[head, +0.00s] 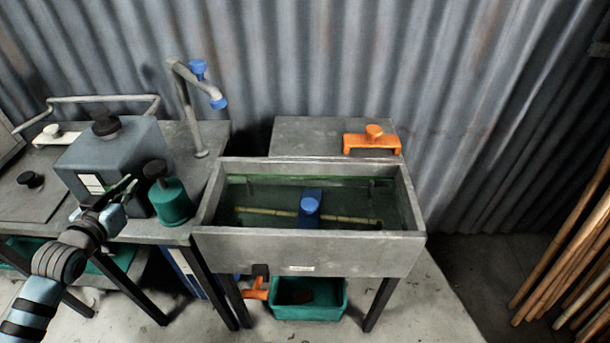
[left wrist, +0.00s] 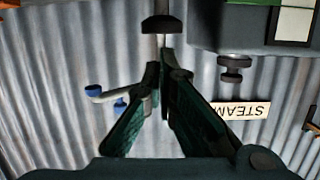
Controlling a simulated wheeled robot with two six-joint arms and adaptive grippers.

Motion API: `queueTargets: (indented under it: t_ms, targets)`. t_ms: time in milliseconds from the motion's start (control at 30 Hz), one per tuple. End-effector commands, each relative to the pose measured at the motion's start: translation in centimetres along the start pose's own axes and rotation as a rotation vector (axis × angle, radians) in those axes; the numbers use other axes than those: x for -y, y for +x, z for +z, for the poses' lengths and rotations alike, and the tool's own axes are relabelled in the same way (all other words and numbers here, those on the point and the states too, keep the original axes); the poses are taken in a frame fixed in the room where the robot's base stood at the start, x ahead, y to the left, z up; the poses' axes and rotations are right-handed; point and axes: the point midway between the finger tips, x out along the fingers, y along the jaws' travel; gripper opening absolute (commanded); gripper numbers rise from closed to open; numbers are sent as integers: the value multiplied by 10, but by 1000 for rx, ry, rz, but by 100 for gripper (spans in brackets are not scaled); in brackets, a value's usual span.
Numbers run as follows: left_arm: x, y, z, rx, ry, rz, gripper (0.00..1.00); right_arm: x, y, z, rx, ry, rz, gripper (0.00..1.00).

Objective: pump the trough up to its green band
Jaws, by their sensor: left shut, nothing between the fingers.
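The grey trough (head: 310,250) stands in the middle of the head view with dark water in it. A green band (head: 325,181) runs along its inner back wall; I cannot tell the exact water level against it. A pale rattan rod (head: 345,219) and a blue block (head: 309,204) are inside. The teal pump (head: 172,203) with a black knob (head: 155,169) stands on the bench left of the trough. My left gripper (head: 126,187) is shut and empty, just left of the pump. In the left wrist view the knob (left wrist: 161,23) lies beyond the closed fingertips (left wrist: 165,68), apart from them.
A grey-blue box (head: 112,155) with a black cap stands close behind my left gripper. A bent pipe tap (head: 188,105) with blue parts rises behind the pump. A teal bin (head: 308,308) sits under the trough. Rattan poles (head: 575,255) lean at right.

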Motion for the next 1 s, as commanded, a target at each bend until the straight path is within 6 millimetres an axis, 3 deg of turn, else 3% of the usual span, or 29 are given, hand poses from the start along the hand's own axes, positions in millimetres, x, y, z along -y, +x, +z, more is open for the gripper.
queueTargets:
  t_ms: [200,567,767,1000]
  targets:
    - [-4,-16,-55,-2,3,1,0,-2,-21,-2,0,0,0,0]
    - [-4,-12,-53,-1,-3,-2,0,-1,-17,-2,0,0,0,0]
    - [-5,15,-53,-3,-8,0,0,-1,-13,-1,0,0,0,0]
    - [-5,67,-53,-2,-8,1,0,0,-7,0,0,0,0,0]
